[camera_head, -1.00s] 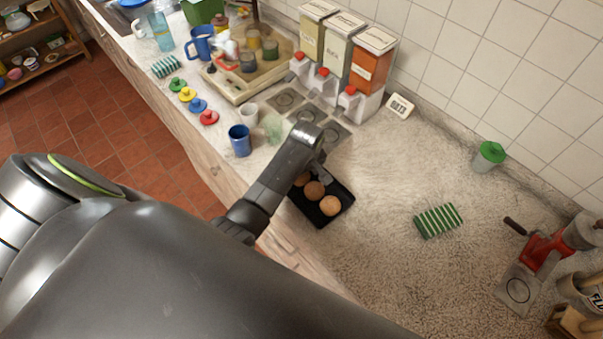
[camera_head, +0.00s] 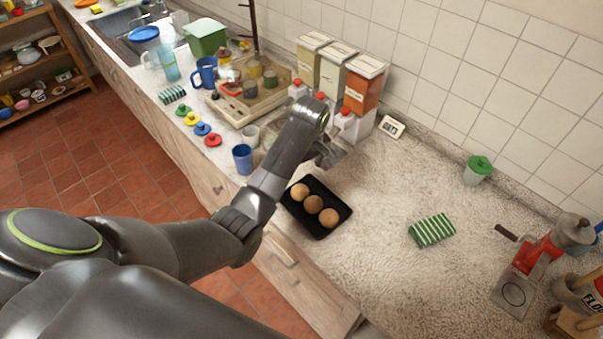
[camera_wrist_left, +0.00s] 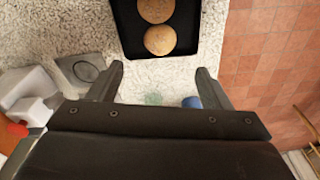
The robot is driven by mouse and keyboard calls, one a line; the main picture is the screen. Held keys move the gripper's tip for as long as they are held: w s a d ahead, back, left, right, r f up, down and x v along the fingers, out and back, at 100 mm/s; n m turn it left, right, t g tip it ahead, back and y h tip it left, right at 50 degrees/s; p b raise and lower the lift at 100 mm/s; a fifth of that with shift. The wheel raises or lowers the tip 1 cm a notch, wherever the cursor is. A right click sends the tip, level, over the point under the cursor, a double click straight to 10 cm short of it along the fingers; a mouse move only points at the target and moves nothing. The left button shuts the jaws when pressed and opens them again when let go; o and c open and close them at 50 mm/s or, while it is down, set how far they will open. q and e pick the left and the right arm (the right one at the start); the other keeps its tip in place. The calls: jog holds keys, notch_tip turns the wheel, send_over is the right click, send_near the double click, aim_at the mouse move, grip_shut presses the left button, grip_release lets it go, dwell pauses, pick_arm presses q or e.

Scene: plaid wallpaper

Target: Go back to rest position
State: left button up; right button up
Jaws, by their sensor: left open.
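My left gripper (camera_head: 328,154) is above the counter, just beyond the black tray, in the head view. In the left wrist view its two fingers (camera_wrist_left: 159,80) are spread apart with nothing between them. The black tray (camera_head: 335,230) holds three round brown items (camera_head: 313,204) and lies near the counter's front edge. It also shows at the top of the left wrist view (camera_wrist_left: 190,45), with two of the round items visible. My right gripper is in neither view.
Dispensers (camera_head: 360,90) stand by the tiled wall. A blue cup (camera_head: 242,159) and coloured lids (camera_head: 202,129) are left of my arm. A striped green cloth (camera_head: 432,230), a green-lidded cup (camera_head: 478,170) and a red device (camera_head: 532,255) are at right.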

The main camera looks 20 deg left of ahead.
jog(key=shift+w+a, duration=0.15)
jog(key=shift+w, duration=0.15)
